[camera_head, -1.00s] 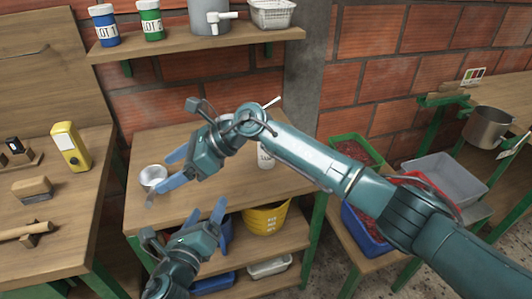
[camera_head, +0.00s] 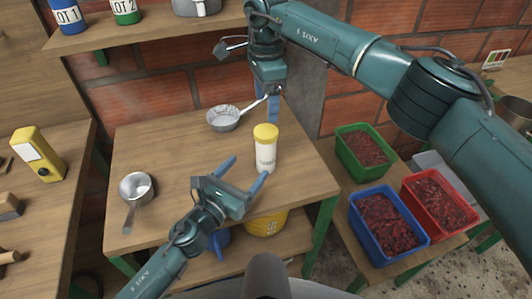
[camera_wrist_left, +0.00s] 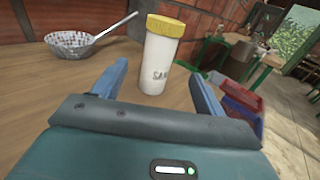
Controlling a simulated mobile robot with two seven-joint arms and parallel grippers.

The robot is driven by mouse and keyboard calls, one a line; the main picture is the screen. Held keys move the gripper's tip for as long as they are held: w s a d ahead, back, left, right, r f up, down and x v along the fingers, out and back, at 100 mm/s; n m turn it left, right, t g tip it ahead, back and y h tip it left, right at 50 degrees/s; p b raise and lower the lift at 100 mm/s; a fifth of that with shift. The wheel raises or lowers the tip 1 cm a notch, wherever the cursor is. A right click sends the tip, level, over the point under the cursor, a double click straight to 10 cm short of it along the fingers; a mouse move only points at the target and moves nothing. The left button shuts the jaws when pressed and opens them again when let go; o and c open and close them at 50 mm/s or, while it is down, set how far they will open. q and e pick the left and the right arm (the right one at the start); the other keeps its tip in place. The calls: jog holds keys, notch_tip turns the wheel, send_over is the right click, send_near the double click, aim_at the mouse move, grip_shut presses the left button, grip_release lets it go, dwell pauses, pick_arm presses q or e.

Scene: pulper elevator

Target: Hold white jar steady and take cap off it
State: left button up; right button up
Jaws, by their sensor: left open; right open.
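The white jar (camera_head: 266,154) stands upright on the wooden table, with its yellow cap (camera_head: 266,131) on top. In the left wrist view the jar (camera_wrist_left: 156,66) and its cap (camera_wrist_left: 168,26) show beyond the fingers, and part of a printed label is visible. My left gripper (camera_head: 246,174) is open and empty, in front of the jar, with its fingers pointing towards it. My right gripper (camera_head: 266,105) is above and behind the jar, fingers pointing down and open; one finger mostly hides the other. It is apart from the cap.
A strainer with a long handle (camera_head: 223,118) lies behind and left of the jar. A small metal pan (camera_head: 135,187) sits at the table's left. Green (camera_head: 351,157), blue (camera_head: 362,222) and red (camera_head: 433,219) crates of red fruit stand to the right, lower down.

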aim_at(261, 152)
pick_arm(q)
jog(key=x, duration=0.9)
jog(key=shift+w+d, duration=0.15)
jog(key=shift+w, duration=0.2)
pick_arm(e)
jog(key=shift+f, duration=0.1)
